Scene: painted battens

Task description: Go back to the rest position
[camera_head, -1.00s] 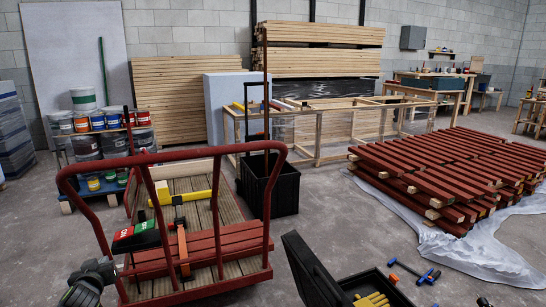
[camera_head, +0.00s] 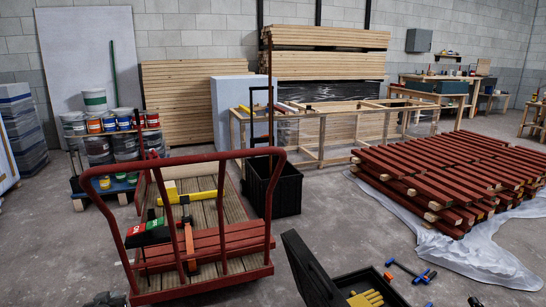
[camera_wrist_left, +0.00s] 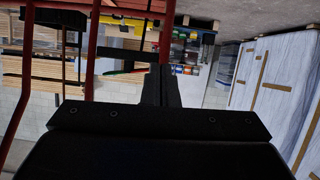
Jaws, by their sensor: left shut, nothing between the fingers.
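My left gripper (camera_head: 105,299) barely shows at the bottom left edge of the head view, in front of the red cart (camera_head: 203,292). In the left wrist view its fingers (camera_wrist_left: 161,86) are together with nothing held between them. The cart's red tube rails (camera_wrist_left: 91,50) stand close by in that view. My right gripper cannot be made out.
A black bin (camera_head: 288,192) stands behind the cart. An open black case (camera_head: 310,270) lies at front right, with blue tools (camera_head: 428,275) beside it. Stacked red battens (camera_head: 450,175) rest on plastic sheeting (camera_head: 475,258). Paint buckets (camera_head: 98,148) stand at left. Floor left of the cart is clear.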

